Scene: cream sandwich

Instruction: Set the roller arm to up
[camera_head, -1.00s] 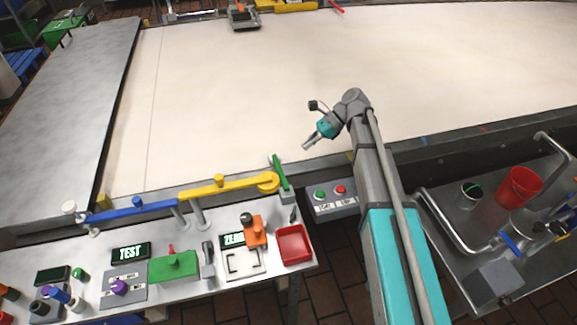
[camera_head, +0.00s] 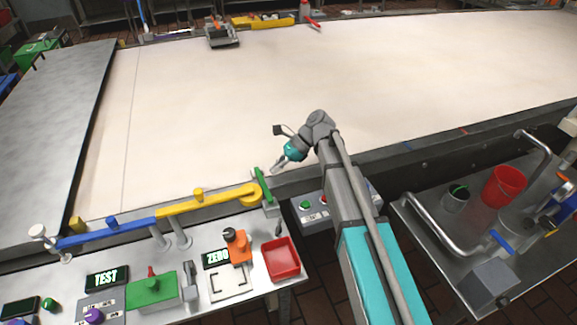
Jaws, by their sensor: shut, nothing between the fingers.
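A jointed bar runs along the near edge of the cream belt, with a blue section (camera_head: 105,233), a yellow section (camera_head: 205,203) and an upright green piece (camera_head: 264,187) at its right end. I cannot tell for certain which part is the roller arm. My gripper (camera_head: 275,170) is shut and empty, pointing down and left. In the picture it is just above and right of the green piece, with a small gap. Its height above the belt is unclear.
Below the bar is a metal bench with a green box (camera_head: 151,291), an orange device (camera_head: 238,247) and a red tray (camera_head: 281,259). A button box (camera_head: 312,213) is right of the green piece. A red bucket (camera_head: 503,187) stands on the right cart. The belt's middle is clear.

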